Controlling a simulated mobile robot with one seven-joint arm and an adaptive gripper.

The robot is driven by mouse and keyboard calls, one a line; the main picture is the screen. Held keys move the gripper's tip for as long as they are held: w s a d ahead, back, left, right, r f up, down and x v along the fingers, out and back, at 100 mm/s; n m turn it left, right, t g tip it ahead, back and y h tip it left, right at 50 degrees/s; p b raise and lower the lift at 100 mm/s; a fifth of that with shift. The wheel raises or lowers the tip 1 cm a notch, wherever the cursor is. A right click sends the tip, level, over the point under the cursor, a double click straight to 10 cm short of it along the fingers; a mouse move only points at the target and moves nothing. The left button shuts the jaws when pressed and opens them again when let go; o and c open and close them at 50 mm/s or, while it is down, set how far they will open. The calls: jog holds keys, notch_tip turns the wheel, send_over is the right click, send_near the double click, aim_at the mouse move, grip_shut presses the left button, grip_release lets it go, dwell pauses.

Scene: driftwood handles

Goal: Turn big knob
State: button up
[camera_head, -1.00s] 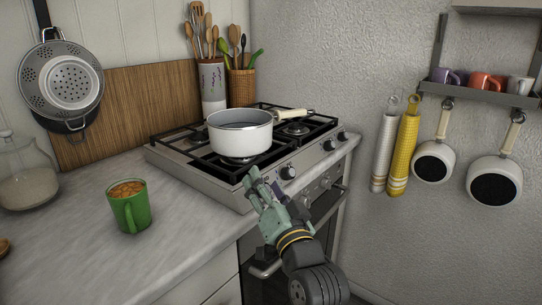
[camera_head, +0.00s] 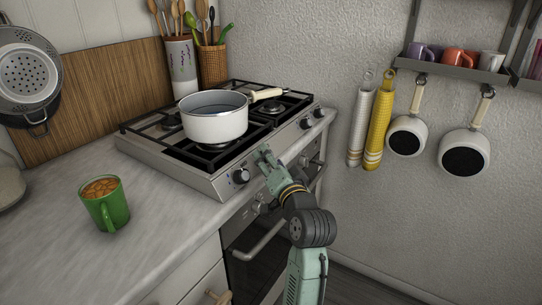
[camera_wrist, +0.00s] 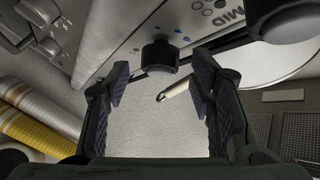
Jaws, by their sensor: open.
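The stove (camera_head: 190,168) has black round knobs along its front panel. The nearest knob (camera_head: 240,176) is just left of my gripper (camera_head: 265,157), and other knobs (camera_head: 305,123) sit farther right. My gripper is open and empty in front of the panel. In the wrist view, one black knob (camera_wrist: 160,56) stands just beyond the gap between my open fingers (camera_wrist: 166,95), apart from them. A larger-looking, closer knob (camera_wrist: 285,18) shows at the upper right. I cannot tell which is meant by the big knob.
A white pot (camera_head: 215,120) with a beige handle stands on the burners above the panel. The oven handle (camera_head: 262,238) and smaller knobs (camera_wrist: 45,45) lie below. A green mug (camera_head: 105,205) is on the counter. Towels (camera_head: 378,120) and pans (camera_head: 407,137) hang on the right wall.

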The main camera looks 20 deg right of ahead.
jog(key=shift+w, duration=0.35)
jog(key=shift+c, duration=0.4)
jog(key=c, duration=1)
